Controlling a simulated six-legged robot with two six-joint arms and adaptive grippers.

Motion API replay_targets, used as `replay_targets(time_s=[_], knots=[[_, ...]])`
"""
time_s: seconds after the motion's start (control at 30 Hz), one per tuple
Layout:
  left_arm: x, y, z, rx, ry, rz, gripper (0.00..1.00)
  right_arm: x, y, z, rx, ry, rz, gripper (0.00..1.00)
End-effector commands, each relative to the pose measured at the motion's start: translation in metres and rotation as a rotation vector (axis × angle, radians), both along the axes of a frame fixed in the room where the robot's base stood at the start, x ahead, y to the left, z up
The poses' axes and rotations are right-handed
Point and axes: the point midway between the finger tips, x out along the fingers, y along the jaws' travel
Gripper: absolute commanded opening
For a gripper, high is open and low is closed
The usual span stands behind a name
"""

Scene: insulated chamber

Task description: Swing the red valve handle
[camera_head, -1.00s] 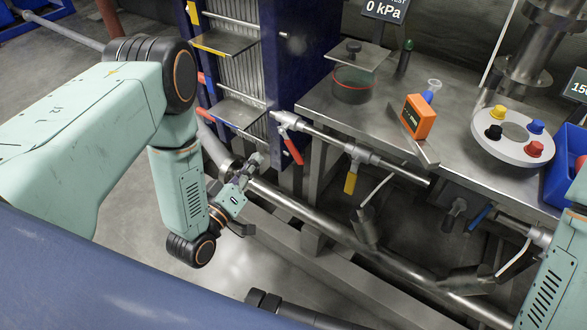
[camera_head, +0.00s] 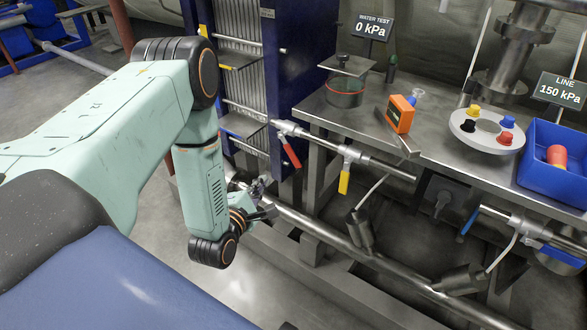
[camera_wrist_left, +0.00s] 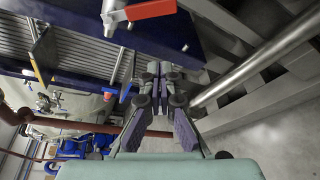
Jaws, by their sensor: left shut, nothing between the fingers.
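The red valve handle (camera_head: 291,153) hangs down and slightly right from a silver valve on a pipe, beside the blue plate frame. My right gripper is out of view.
A yellow handle (camera_head: 344,182) hangs on the same pipe to the right, and a blue handle (camera_head: 469,221) is further right. A metal bench (camera_head: 440,158) stands behind. A thick pipe (camera_head: 330,236) runs below, close to my left gripper.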

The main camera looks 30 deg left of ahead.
Motion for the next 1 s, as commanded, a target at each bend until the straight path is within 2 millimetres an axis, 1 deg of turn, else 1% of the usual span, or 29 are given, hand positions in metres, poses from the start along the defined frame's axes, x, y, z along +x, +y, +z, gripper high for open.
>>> replay_targets(time_s=[0.1,0.27,0.37,0.6,0.9,1.0], knots=[[0.000,0.004,-0.002,-0.089,-0.008,0.025,0.00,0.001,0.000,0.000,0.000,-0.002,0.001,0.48],[0.004,0.006,-0.004,-0.137,-0.016,0.035,0.00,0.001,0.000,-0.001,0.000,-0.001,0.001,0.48],[0.014,0.008,-0.006,-0.136,-0.019,0.034,0.00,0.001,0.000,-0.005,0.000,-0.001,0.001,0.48],[0.054,0.014,-0.015,-0.134,-0.021,0.032,0.00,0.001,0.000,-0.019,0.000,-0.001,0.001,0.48],[0.098,0.020,-0.023,-0.134,-0.018,0.029,0.00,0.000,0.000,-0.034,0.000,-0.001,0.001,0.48],[0.094,0.005,-0.012,-0.136,-0.016,0.026,0.00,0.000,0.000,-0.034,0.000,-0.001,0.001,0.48]])
